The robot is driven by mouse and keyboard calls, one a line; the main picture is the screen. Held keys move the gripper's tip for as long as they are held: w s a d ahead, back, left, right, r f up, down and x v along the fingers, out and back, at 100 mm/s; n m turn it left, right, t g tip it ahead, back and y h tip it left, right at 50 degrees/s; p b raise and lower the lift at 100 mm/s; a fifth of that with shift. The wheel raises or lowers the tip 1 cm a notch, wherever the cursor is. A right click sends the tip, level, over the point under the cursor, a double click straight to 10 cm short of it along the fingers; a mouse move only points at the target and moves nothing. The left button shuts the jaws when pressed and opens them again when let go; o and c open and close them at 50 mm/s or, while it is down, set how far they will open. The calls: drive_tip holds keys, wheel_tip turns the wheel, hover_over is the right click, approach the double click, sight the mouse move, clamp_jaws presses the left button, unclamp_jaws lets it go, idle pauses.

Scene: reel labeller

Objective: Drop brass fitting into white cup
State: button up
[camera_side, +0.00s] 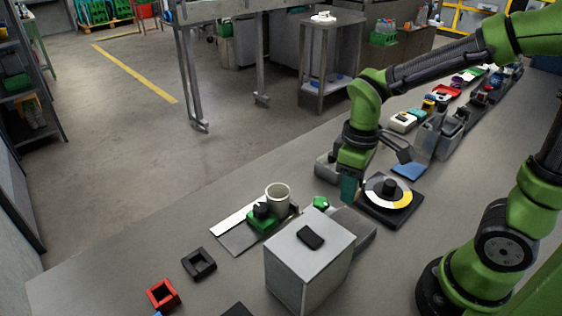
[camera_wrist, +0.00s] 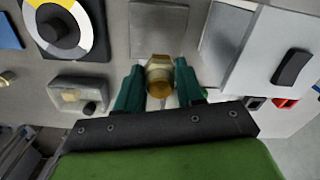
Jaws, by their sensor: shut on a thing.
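My gripper (camera_side: 348,187) hangs above the bench in the side view, left of the reel disc and behind the grey box. In the wrist view my gripper (camera_wrist: 159,82) has its two teal fingers closed on the brass fitting (camera_wrist: 159,74), which sits between the fingertips. The fitting cannot be made out in the side view. The white cup (camera_side: 278,196) stands upright in the side view, to the left of my gripper and apart from it, behind a green-and-black device. I cannot identify the cup for sure in the wrist view.
A tall grey box (camera_side: 305,262) with a black handle stands at the front. The reel disc (camera_side: 388,193) lies right of my gripper. A green-and-black device (camera_side: 262,217) sits beside the cup. Black (camera_side: 199,264) and red (camera_side: 163,295) square holders lie front left.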

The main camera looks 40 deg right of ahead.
drive_tip(key=w+a, duration=0.3)
drive_tip(key=w, duration=0.5)
drive_tip(key=w+a, duration=0.3)
drive_tip(key=w, duration=0.5)
drive_tip(key=shift+s+d+f, duration=0.1)
drive_tip(key=shift+f, duration=1.95)
drive_tip(key=o, duration=1.1)
drive_tip(key=shift+o, duration=0.2)
wheel_tip(320, 180, up, 17)
